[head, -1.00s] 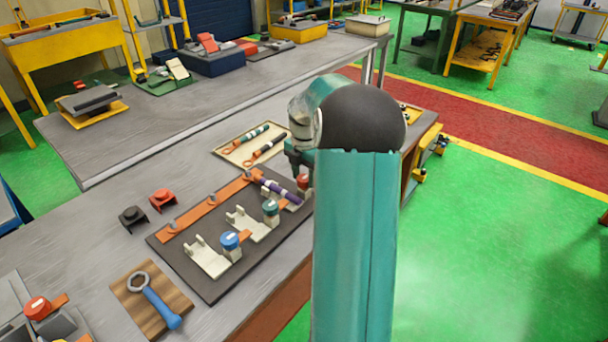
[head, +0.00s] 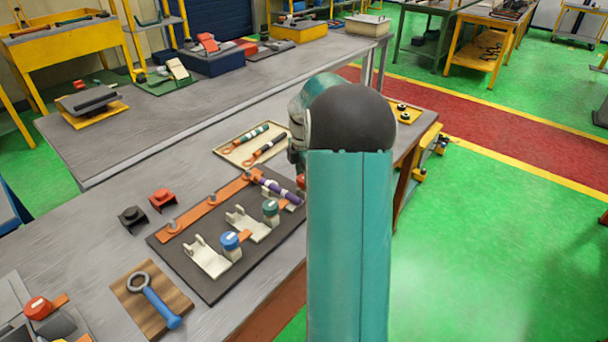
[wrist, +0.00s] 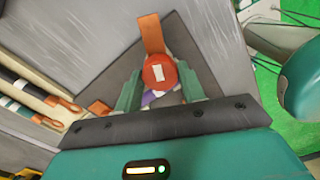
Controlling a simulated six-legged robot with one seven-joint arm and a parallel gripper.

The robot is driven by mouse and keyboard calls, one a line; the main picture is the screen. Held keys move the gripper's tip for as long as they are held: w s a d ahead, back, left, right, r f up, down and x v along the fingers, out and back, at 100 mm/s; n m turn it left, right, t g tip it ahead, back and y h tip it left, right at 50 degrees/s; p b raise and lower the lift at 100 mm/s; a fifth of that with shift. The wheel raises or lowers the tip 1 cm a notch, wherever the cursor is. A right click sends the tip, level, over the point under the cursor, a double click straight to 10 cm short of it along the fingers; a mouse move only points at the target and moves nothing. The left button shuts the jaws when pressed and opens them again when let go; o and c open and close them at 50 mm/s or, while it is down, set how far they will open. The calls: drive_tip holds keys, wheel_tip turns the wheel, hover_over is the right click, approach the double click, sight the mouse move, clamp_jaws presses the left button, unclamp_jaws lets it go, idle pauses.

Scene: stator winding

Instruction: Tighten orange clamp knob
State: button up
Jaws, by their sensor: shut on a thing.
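The orange clamp knob (wrist: 158,73) has a round top with a white mark and sits between the two teal fingers of my gripper (wrist: 160,88) in the wrist view. The gripper is shut on the knob. In the head view only a sliver of the knob (head: 300,181) shows, at the right end of the dark board (head: 215,285); my arm hides most of the gripper. A purple-banded bar (head: 272,186) lies beside the knob, and a bit of purple (wrist: 148,97) shows below it in the wrist view.
A ring wrench (head: 160,305) on a wooden block is at front left.

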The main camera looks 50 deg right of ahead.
drive_tip(key=m, duration=0.4)
drive_tip(key=shift+r+m, duration=0.15)
drive_tip(key=shift+m, duration=0.15)
drive_tip(key=m, duration=0.3)
drive_tip(key=shift+w+m, duration=0.1)
drive_tip(key=shift+m, duration=0.2)
drive_tip(key=m, duration=0.4)
drive_tip(key=shift+m, duration=0.3)
drive_tip(key=m, duration=0.3)
drive_tip(key=shift+r+m, duration=0.1)
drive_tip(key=shift+m, duration=0.2)
drive_tip(key=m, duration=1.3)
drive_tip(key=shift+m, duration=0.3)
drive_tip(key=o, duration=1)
drive_tip(key=shift+c, duration=0.2)
